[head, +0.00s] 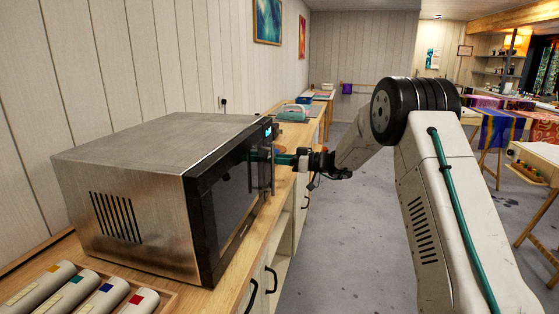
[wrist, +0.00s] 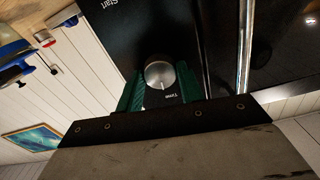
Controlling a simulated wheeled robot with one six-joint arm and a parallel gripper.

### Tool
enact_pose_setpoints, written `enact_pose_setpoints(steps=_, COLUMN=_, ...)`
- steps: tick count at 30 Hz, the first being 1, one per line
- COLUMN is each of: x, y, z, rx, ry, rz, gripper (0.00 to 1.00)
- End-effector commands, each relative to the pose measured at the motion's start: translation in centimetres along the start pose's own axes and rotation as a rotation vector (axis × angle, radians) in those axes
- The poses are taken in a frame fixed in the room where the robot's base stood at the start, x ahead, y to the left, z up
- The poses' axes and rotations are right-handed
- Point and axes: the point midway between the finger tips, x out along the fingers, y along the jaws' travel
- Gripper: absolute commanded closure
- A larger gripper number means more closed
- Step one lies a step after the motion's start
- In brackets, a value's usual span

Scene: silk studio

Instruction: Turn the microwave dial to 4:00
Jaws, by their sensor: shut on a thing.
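The microwave (head: 140,195) stands on the wooden counter, with its dark front facing right in the head view. Its small lit display (head: 268,131) is near the upper far end of the front; the digits are too small to read. My gripper (head: 272,158) reaches the panel below the display. In the wrist view the round silver dial (wrist: 159,75) sits between the two green fingers of my gripper, which is shut on it. The label "Time" (wrist: 173,97) shows beside the dial, turned around in this view. A small mark is on the dial face; its setting cannot be read.
A bright vertical door handle (wrist: 245,45) runs close beside the fingers. Several rolls with coloured tabs (head: 95,290) lie in a tray at the near left. Cupboard handles (head: 271,280) stick out below the counter.

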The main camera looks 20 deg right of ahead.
Motion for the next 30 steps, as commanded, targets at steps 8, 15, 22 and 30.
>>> enact_pose_setpoints(steps=8, x=-0.08, y=0.0, z=0.07, rx=0.235, ry=-0.001, rz=0.0, gripper=0.86)
enact_pose_setpoints(steps=15, x=-0.09, y=0.0, z=0.08, rx=0.465, ry=-0.001, rz=0.0, gripper=0.86)
enact_pose_setpoints(steps=22, x=-0.1, y=0.01, z=0.1, rx=0.684, ry=-0.001, rz=0.001, gripper=0.86)
enact_pose_setpoints(steps=30, x=-0.11, y=0.01, z=0.12, rx=0.94, ry=-0.001, rz=0.001, gripper=0.86)
